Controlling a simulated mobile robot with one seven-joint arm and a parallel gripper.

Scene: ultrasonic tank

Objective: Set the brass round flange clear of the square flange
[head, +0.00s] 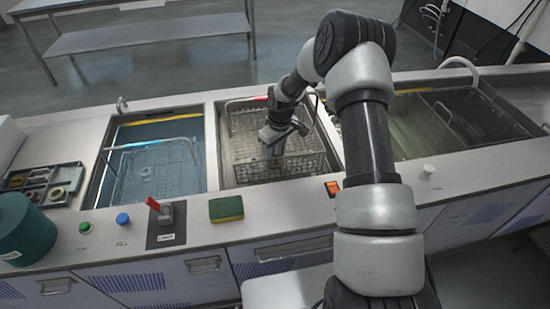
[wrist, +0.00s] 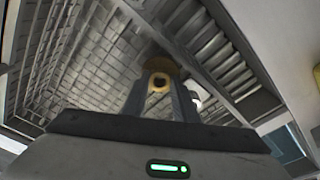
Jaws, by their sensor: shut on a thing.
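My gripper (head: 276,152) reaches down into the middle tank, over its wire basket (head: 240,148). In the wrist view my gripper (wrist: 160,95) is shut on a small brass round flange (wrist: 160,66), which shows at the fingertips with a dark hole. In the head view the flange is only a small brownish patch below the fingers. The basket's mesh (wrist: 95,75) lies beyond the fingers. I cannot make out the square flange; a small pale shape beside the right finger is too unclear to name.
The left tank (head: 155,187) holds blue liquid and a wire basket. A parts tray (head: 42,186) and a teal round container (head: 24,230) stand at far left. A sponge (head: 226,208) and a red-handled lever (head: 160,208) sit on the front ledge. Another tank (head: 430,125) is at right.

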